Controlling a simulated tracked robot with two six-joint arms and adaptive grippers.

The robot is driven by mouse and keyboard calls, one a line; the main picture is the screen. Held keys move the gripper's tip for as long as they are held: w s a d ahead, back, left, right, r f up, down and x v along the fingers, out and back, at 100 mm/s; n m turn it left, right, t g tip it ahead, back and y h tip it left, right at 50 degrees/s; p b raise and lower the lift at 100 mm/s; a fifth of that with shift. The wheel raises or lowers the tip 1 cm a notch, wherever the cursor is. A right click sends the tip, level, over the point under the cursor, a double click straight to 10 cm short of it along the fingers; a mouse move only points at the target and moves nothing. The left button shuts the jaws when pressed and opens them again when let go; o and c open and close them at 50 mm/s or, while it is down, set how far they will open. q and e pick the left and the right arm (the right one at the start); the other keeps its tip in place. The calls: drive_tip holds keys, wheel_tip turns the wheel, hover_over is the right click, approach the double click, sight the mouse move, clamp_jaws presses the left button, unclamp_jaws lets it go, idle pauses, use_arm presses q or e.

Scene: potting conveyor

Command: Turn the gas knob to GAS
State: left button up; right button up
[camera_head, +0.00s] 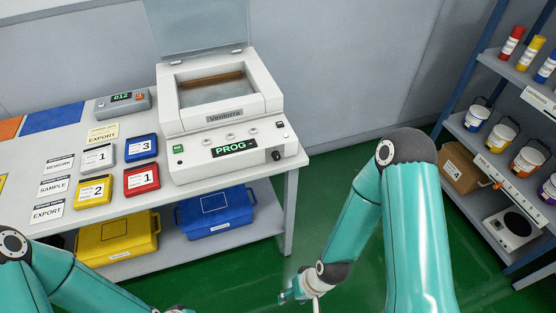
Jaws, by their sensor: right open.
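The white Ventorra machine (218,110) stands on the table with its clear lid raised. A small dark round knob (276,155) is at the right end of its front panel, beside a display (234,147) reading PROG. I cannot read any label at the knob or tell its setting. My right gripper (290,292) is open, low in front of the table's right end, well below and apart from the knob. It holds nothing that I can see. My left arm enters at lower left. Only a sliver of its end shows at the bottom edge, so its jaws are hidden.
Coloured numbered boxes (141,180) and label cards (53,187) lie left of the machine. Yellow (117,240) and blue (216,212) bins sit on the shelf below. A rack (494,110) with bottles and tubs stands at right. Green floor is clear between.

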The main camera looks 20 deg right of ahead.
sight(277, 159)
drive_tip(key=w+d+r+n+t+h+b, duration=0.1)
drive_tip(key=w+d+n+t+h+b, duration=0.15)
drive_tip(key=w+t+b, duration=0.95)
drive_tip(key=w+d+r+n+t+h+b, duration=0.1)
drive_tip(key=w+d+r+t+b, duration=0.2)
drive_tip(key=r+b, duration=0.45)
drive_tip(key=w+d+r+n+t+h+b, duration=0.1)
drive_tip(key=w+r+t+b, duration=0.1)
drive_tip(key=w+r+b, duration=0.45)
drive_tip(key=w, duration=1.4)
drive_tip(key=shift+w, duration=0.1)
clamp_jaws()
